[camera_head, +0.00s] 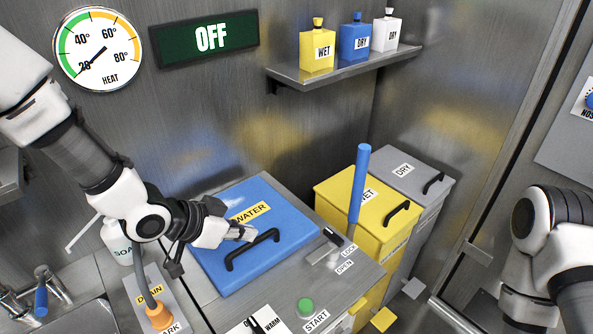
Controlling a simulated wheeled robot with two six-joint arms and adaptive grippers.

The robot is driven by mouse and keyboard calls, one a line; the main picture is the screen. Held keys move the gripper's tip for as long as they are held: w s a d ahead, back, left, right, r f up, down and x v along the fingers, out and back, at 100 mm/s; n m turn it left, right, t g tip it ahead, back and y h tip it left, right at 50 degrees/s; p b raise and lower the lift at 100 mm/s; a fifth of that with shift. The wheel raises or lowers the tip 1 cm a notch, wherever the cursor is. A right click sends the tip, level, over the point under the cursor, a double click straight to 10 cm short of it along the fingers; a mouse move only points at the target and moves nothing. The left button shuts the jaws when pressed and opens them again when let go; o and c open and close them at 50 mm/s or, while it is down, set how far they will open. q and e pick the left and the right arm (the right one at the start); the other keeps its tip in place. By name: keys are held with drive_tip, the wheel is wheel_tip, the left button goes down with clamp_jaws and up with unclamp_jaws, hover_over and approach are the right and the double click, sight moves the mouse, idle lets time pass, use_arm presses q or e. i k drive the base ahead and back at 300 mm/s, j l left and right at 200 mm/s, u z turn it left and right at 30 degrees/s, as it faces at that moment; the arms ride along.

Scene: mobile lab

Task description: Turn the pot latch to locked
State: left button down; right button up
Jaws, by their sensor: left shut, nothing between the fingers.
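The pot has a blue lid (215,262) labelled WATER with a black bar handle (252,250); the lid lies flat and closed on the grey counter.
Yellow WET bin (335,190) and grey DRY bin (395,155) are to the right. A green START button (306,306) is in front. A shelf (345,66) with bottles hangs above.

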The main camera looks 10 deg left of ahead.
sight(335, 241)
drive_tip(key=k, duration=1)
